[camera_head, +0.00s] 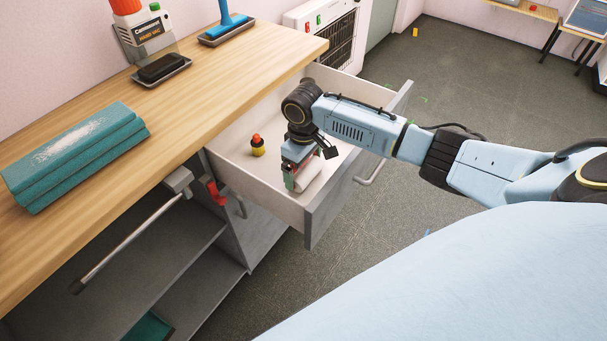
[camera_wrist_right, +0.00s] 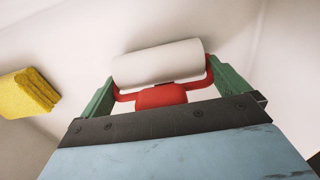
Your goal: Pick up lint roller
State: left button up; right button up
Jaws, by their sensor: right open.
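The lint roller, with a white roll and red handle, lies in the open drawer (camera_head: 325,229). Its white roll shows in the right wrist view (camera_wrist_right: 160,64), and partly in the head view (camera_head: 309,176). My right gripper (camera_head: 297,177) reaches down into the drawer at the roller. In the right wrist view its two green fingers are open, one on each side of the red handle, with the tips near the ends of the roll. Whether they touch it I cannot tell. My left gripper is not in view.
A small yellow item with a red and black top (camera_head: 258,146) stands in the drawer; a yellow block (camera_wrist_right: 28,92) shows in the wrist view. Drawer walls surround the gripper.

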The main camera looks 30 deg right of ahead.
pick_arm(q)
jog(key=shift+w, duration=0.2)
pick_arm(e)
jog(key=shift+c, duration=0.4)
jog(key=c, duration=0.7)
jog(key=shift+r, duration=0.25)
notch_tip(320, 180, up, 5)
jog(key=shift+f+p, duration=0.1)
jog(key=shift+p, duration=0.9)
notch_tip(320, 180, up, 5)
jog(key=shift+f+p, duration=0.2)
jog(key=shift+p, duration=0.4)
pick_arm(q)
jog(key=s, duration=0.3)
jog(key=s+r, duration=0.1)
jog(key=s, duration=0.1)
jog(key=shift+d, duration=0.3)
